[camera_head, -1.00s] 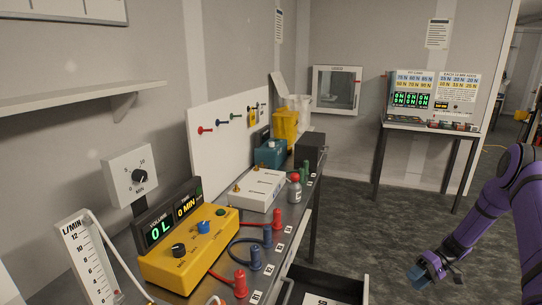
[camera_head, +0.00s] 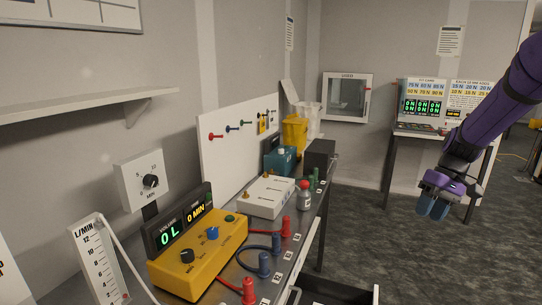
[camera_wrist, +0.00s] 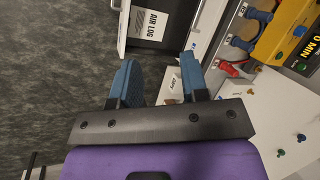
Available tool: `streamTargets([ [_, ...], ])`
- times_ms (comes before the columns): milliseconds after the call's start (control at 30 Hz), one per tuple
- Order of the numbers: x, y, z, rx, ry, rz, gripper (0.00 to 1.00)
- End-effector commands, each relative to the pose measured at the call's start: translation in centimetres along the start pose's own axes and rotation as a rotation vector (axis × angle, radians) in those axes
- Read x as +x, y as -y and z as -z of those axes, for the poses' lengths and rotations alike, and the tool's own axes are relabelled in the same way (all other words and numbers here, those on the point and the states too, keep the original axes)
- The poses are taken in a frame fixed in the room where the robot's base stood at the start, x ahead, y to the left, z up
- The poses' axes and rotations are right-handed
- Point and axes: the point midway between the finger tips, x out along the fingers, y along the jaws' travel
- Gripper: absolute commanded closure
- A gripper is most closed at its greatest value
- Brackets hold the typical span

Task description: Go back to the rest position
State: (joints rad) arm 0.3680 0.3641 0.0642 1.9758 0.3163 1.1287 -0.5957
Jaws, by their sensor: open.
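My gripper (camera_head: 432,206) hangs in the air at the right of the head view, over open floor and apart from the bench. Its blue fingers stand apart with nothing between them. In the wrist view my gripper (camera_wrist: 158,76) also shows open and empty. The purple arm comes down to it from the upper right. No rest mark or stand shows in the views.
The steel bench (camera_head: 285,262) on the left bears a yellow control box (camera_head: 190,262), a white box (camera_head: 268,197) and a grey bottle with a red cap (camera_head: 304,197). An open drawer (camera_wrist: 120,28) juts out. A display table (camera_head: 412,130) stands behind my arm. Grey floor lies between.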

Motion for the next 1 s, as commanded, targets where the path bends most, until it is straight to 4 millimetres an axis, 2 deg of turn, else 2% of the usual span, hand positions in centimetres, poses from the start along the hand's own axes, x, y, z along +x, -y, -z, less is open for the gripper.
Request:
streamTargets([
  [33, -1.0, 1.4, -0.9, -0.004, -0.017, -0.029, 0.59],
  [200, -3.4, 5.0, -3.9, -0.001, -0.070, -0.114, 0.59],
  [500, -6.3, 10.5, -10.1, 0.006, -0.187, -0.241, 0.59],
  [700, -7.2, 13.3, -14.5, 0.007, -0.279, -0.310, 0.59],
  [1000, -7.5, 16.2, -21.2, 0.011, -0.438, -0.380, 0.59],
])
